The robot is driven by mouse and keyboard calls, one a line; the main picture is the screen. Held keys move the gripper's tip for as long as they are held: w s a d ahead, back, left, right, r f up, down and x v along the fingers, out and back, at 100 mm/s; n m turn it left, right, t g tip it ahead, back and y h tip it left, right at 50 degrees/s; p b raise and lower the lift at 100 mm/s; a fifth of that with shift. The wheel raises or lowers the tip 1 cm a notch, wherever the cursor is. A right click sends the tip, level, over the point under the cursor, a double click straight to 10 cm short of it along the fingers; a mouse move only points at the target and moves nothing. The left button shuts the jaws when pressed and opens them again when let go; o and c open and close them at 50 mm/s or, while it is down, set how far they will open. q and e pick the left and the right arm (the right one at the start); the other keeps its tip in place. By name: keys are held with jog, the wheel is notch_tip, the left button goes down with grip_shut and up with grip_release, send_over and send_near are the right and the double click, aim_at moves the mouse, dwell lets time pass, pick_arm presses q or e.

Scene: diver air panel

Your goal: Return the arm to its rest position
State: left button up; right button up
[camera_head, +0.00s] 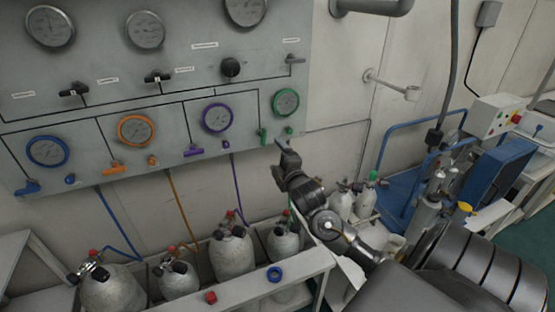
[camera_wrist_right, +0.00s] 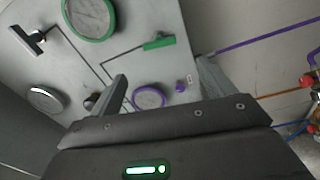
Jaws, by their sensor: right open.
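My right arm comes in from the lower right in the head view. Its gripper (camera_head: 284,150) is in front of the wall just below the right end of the grey air panel (camera_head: 185,72). The panel carries a green-rimmed gauge (camera_head: 285,102) with a green lever (camera_head: 263,137) under it, close to the gripper. In the right wrist view the two fingers (camera_wrist_right: 163,82) stand wide apart with nothing held between them. The green lever also shows there (camera_wrist_right: 160,42), beyond the fingers. My left gripper is in neither view.
Gas cylinders (camera_head: 232,252) stand in a grey rack (camera_head: 310,262) below the panel. Blue, orange and purple hoses run down to them. A blue ring (camera_head: 274,275) and a red cap (camera_head: 211,297) lie on the rack's front ledge. Blue-framed equipment (camera_head: 500,168) stands at right.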

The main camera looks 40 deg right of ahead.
dwell(0.4)
jog(key=s+a+f+m+g+y, duration=0.2)
jog(key=s+a+f+g, duration=0.1)
jog(key=s+a+f, duration=0.4)
jog(key=s+a+f+m+g+y, duration=0.1)
jog(key=s+a+f+m+g, duration=0.25)
jog(key=f, duration=0.55)
jog(key=s+a+f+m+g+y, duration=0.1)
jog(key=s+a+f+m+g, duration=0.2)
jog(key=s, duration=0.4)
jog(key=s+a+f+g+y, duration=0.1)
jog(key=s+a+f+g, duration=0.1)
jog(key=s+a, duration=0.5)
jog(key=s+a+f+m+g+y, duration=0.1)
jog(key=s+a+f+m+g, duration=0.15)
jog(key=s, duration=0.55)
notch_tip(320, 180, down, 26)
jog(key=b, duration=0.1)
jog(key=s+d+f+n+g+b, duration=0.1)
jog(key=s+d+f+g, duration=0.1)
jog(key=s+f, duration=1.5)
jog(key=shift+s+d+f, duration=0.25)
jog(key=shift+s+f, duration=0.05)
jog(key=shift+f, duration=0.05)
